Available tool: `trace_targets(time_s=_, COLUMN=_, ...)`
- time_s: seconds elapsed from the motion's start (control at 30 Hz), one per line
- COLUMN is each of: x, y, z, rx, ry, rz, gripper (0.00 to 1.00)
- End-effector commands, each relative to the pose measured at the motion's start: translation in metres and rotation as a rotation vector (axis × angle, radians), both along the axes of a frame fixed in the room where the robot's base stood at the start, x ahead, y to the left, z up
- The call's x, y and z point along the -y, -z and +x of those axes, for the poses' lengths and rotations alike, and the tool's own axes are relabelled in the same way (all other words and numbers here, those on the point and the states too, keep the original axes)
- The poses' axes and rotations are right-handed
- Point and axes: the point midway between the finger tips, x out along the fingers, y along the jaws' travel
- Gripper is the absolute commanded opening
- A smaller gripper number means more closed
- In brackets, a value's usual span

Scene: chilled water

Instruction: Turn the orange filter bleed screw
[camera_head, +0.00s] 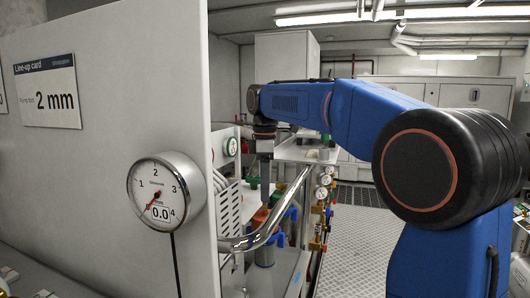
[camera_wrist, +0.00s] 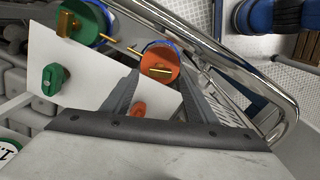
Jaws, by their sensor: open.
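An orange round filter cap (camera_wrist: 168,50) with a blue rim carries a brass bar-shaped screw (camera_wrist: 160,72) in the wrist view. My gripper (camera_wrist: 159,83) is open, with its dark fingers pointing toward this cap and the brass screw appearing between their tips. I cannot tell whether either finger touches it.
A green cap (camera_wrist: 84,18) with a brass piece and a green knob (camera_wrist: 52,78) are nearby. A bent chrome rail (camera_head: 274,222) runs close to the filters. A white panel (camera_head: 108,120) with a dial gauge (camera_head: 160,190) stands left. Blue-handled valves (camera_head: 275,238) are below.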

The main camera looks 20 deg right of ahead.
Motion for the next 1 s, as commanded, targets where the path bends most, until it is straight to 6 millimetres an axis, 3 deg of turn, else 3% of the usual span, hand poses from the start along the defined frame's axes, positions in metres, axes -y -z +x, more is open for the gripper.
trace_targets(time_s=0.3, x=0.000, y=-0.065, z=0.001, rx=0.003, ry=0.000, rz=0.000, gripper=0.53)
trace_targets(time_s=0.6, x=0.000, y=-0.118, z=0.001, rx=0.002, ry=0.000, rz=0.000, gripper=0.53)
trace_targets(time_s=0.8, x=0.000, y=-0.135, z=0.001, rx=0.001, ry=0.000, rz=0.000, gripper=0.53)
trace_targets(time_s=1.0, x=0.000, y=-0.139, z=0.000, rx=0.000, ry=0.000, rz=0.000, gripper=0.53)
